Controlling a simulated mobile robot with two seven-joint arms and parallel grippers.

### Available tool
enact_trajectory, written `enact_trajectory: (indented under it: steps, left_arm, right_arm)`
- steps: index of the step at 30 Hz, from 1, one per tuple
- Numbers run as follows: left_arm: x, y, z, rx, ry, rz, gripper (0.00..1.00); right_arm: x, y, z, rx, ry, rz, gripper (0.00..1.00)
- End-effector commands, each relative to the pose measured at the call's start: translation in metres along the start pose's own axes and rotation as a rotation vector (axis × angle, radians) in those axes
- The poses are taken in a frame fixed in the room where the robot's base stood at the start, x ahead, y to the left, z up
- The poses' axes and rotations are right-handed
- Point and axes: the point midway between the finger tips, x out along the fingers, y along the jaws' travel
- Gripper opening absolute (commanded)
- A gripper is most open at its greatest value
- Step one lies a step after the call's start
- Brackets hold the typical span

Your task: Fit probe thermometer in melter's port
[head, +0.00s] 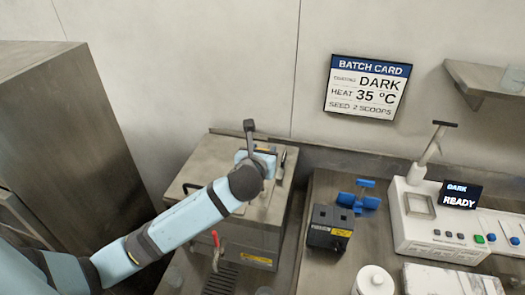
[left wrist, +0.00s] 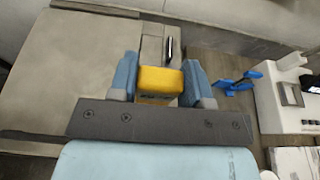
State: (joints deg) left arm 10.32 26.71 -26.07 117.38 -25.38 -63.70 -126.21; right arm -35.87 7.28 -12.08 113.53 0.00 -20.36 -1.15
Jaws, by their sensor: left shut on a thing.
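The melter (head: 215,170) is the steel box at the centre of the head view, below the wall. My left gripper (head: 262,160) is over its top near the back right, largely covered by my own wrist. In the left wrist view my left gripper (left wrist: 160,76) has its two blue fingers shut on a yellow block, which looks like the body of the probe thermometer (left wrist: 158,82). Its probe end is hidden. A pale raised fitting with a dark upright part (left wrist: 168,48) stands just beyond it. I cannot make out the port. My right gripper is not in view.
Right of the melter, a counter holds a dark box (head: 328,230), a blue handled item (head: 358,198), a white lidded jar (head: 373,282) and a white machine (head: 445,228) reading "DARK READY". A red-handled tap (head: 216,240) is on the melter's front. A batch card (head: 367,88) hangs behind.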

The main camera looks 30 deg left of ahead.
Motion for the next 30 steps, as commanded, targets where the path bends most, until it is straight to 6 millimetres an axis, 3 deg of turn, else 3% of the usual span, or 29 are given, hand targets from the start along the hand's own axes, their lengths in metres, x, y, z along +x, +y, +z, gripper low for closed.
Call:
enact_trajectory:
  steps: [30]
  left_arm:
    - [0.008,0.000,-0.025,0.000,-0.001,0.000,0.20]
  right_arm:
    - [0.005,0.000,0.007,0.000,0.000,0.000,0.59]
